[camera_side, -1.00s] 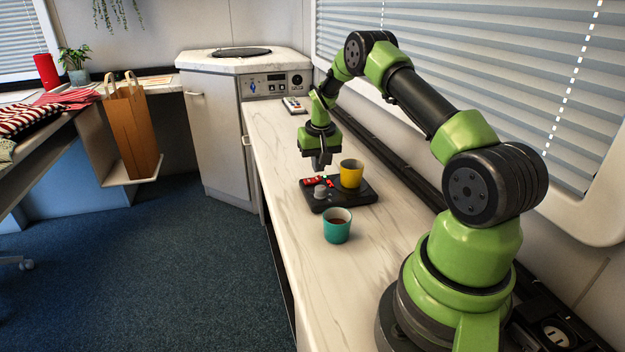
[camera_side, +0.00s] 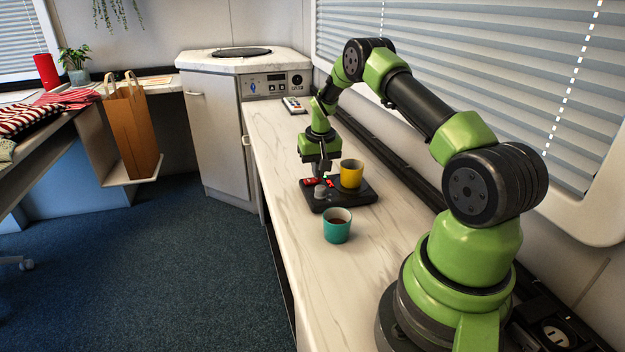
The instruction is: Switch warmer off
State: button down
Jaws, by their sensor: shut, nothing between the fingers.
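The black warmer (camera_side: 345,199) lies on the white counter. It has a red switch (camera_side: 310,182) and a small red display at its back left, and a grey knob (camera_side: 320,191) at its front left. A yellow mug (camera_side: 351,174) stands upright on its right part. My gripper (camera_side: 321,176) is shut and empty, pointing down over the warmer's back left, close to the red switch and left of the yellow mug. I cannot tell whether the fingertips touch the warmer.
A teal mug (camera_side: 337,226) with dark liquid stands on the counter (camera_side: 290,150) in front of the warmer. A remote (camera_side: 293,105) lies at the far end. A dark rail and the window blinds run along the right. The counter between remote and warmer is clear.

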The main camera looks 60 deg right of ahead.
jog(key=shift+f, duration=0.35)
jog(key=shift+r, duration=3.55)
jog(key=s+a+r+n+t, duration=0.2)
jog(key=s+a+r+t, duration=0.1)
jog(key=a+r, duration=1.45)
jog(key=s+a+r+n+t+y, duration=0.2)
jog(key=s+a+n+t+y, duration=0.1)
jog(key=s+a, duration=0.9)
jog(key=s, duration=0.4)
jog(key=shift+s+a+r, duration=0.2)
jog(key=shift+s+r, duration=0.2)
